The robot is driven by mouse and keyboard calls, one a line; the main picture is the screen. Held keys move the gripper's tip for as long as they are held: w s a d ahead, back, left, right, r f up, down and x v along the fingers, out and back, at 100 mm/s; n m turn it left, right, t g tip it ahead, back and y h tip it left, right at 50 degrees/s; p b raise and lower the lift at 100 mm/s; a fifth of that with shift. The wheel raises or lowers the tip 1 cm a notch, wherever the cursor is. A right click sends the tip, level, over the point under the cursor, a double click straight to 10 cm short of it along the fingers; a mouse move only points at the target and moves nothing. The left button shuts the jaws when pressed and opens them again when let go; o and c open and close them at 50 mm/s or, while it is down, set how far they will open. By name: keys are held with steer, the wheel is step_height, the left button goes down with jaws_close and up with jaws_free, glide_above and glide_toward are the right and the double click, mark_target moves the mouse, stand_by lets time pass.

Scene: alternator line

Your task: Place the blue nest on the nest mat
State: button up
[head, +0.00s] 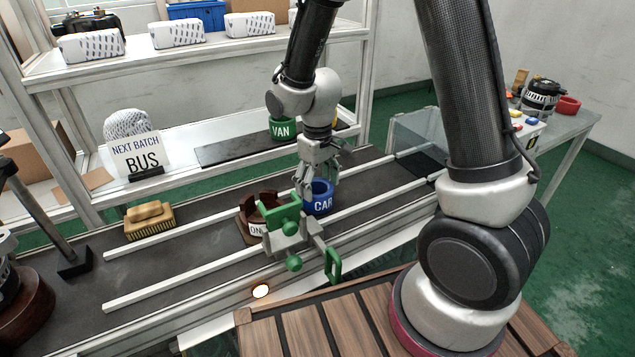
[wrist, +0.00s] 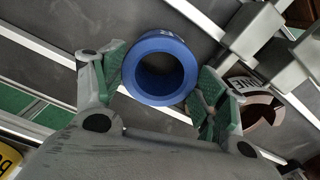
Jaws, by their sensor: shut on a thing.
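The blue nest (head: 320,198), a ring labelled CAR, is over the dark conveyor between the pale rails. My gripper (head: 320,183) is shut on it from above. In the wrist view the blue nest (wrist: 160,66) sits between the green finger pads, its open bore facing the camera. I cannot tell whether its bottom touches the belt. A long dark mat (head: 235,148) lies on the lower shelf behind the conveyor, apart from my gripper. The green VAN nest (head: 283,128) stands near its right end. A yellow nest (wrist: 8,160) shows partly in the wrist view.
A brown holder (head: 262,212) with a green clamp (head: 293,225) stands close left of the blue nest. A brush (head: 150,221) lies farther left on the belt. A BUS sign (head: 138,155) stands left of the mat. The mat's left and middle are bare.

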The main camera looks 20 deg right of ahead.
steer(key=shift+f, duration=0.15)
steer(key=o, duration=1.2)
steer(key=shift+c, duration=0.2)
